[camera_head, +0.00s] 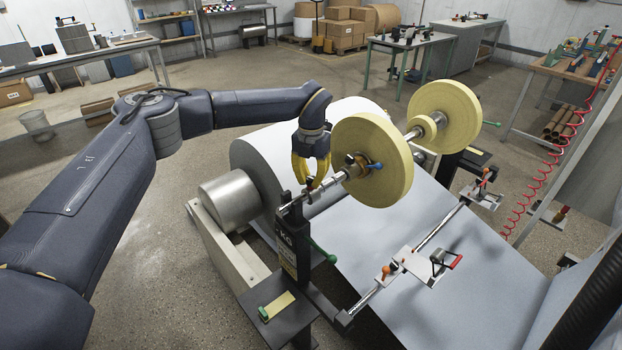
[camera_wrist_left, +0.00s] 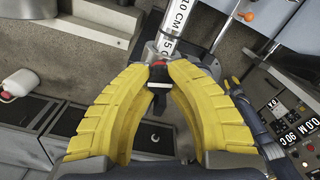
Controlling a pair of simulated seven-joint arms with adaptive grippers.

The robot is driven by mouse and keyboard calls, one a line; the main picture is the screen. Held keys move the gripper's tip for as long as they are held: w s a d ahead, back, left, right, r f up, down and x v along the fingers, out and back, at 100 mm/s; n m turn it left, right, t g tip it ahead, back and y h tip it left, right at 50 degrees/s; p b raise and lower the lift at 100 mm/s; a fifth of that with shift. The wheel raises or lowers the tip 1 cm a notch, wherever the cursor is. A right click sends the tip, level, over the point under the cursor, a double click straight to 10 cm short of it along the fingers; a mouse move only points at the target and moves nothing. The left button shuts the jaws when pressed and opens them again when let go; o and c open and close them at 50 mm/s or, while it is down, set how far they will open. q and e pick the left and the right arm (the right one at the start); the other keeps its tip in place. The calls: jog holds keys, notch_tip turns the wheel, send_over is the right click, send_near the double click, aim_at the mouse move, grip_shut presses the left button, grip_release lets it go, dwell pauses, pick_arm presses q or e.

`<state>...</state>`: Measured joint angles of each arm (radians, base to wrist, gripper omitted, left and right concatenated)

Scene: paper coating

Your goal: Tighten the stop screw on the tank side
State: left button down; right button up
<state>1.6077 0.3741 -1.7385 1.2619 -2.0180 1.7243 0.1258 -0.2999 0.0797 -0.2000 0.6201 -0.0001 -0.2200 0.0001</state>
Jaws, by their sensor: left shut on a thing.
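My left gripper (camera_head: 311,182) is lowered at the near end of the paper coating machine, by the top of a black stand (camera_head: 285,243) marked KG. In the left wrist view its yellow fingers (camera_wrist_left: 168,68) curve together around a small black piece with a red top (camera_wrist_left: 158,74), apparently the stop screw. The fingertips hide part of it. A metal bar with a centimetre scale (camera_wrist_left: 178,27) lies just beyond the fingertips. In the head view the screw itself is hidden by the gripper. I do not see my right gripper.
A yellow roll (camera_head: 376,160) on a shaft stands close right of my left gripper. A large white paper roll (camera_head: 262,160) and a metal cylinder (camera_head: 235,200) lie left of it. A bar carries an orange knob (camera_head: 386,270). Open floor lies to the left.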

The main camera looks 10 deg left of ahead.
aim_at(311, 178)
pick_arm(q)
jog(key=shift+r+m, duration=0.1)
jog(key=shift+m, duration=1.8)
jog(key=c, duration=1.1)
grip_release()
notch_tip(311, 178, up, 12)
